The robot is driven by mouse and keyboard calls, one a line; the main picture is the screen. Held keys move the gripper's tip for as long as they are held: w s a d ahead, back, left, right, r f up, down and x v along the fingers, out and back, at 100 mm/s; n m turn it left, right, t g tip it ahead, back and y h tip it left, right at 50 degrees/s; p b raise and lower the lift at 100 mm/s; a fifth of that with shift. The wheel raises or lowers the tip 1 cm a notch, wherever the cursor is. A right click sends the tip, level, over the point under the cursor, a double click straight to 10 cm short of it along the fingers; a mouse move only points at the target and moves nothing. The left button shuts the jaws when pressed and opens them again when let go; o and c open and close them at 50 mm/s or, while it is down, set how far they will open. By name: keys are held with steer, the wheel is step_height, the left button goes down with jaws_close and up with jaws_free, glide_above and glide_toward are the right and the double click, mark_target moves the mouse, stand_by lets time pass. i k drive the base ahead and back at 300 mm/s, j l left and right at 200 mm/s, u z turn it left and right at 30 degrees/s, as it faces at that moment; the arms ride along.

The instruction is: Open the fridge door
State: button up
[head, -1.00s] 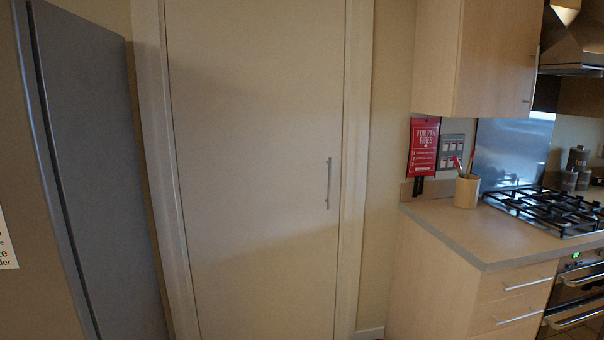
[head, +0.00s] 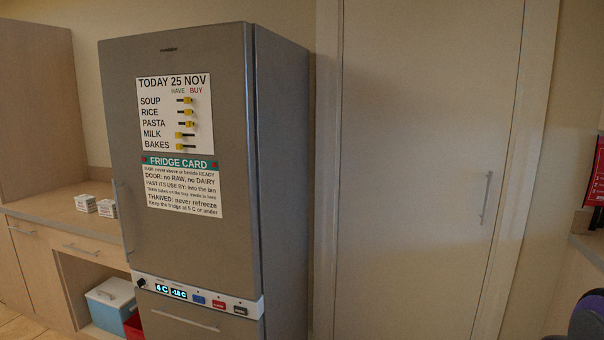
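The fridge (head: 282,150) stands left of centre in the head view, a tall grey unit. Its upper door (head: 228,235) is shut and carries a list of foods (head: 175,114) and a fridge card (head: 183,187). A vertical bar handle (head: 123,218) runs along the door's left edge. Below the door is a panel with two small lit displays (head: 170,290) and several buttons. A lower front with a horizontal handle (head: 184,320) is shut too. My gripper is not in view.
A closed tall door (head: 420,150) is at right. A dark rounded object (head: 588,318) shows at the lower right.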

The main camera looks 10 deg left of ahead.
mark_target(187, 215)
steer(key=u, duration=1.55)
steer(key=i+j, duration=0.25)
steer(key=i, duration=0.2)
steer(key=i+j, duration=0.25)
steer(key=i, duration=0.2)
steer(key=i+j, duration=0.3)
steer(key=i, duration=0.15)
steer(key=i+j+u, duration=0.1)
steer(key=i+j, duration=0.15)
steer(key=i, duration=0.2)
steer(key=i+j, duration=0.2)
steer(key=i, duration=0.25)
steer(key=k+j+u, duration=0.15)
steer(key=k, duration=0.35)
steer(key=j, duration=0.5)
steer(key=i+l, duration=0.25)
steer(key=i, duration=0.15)
steer(key=i+l+z, duration=0.15)
steer(key=i, duration=0.3)
steer(key=l, duration=0.1)
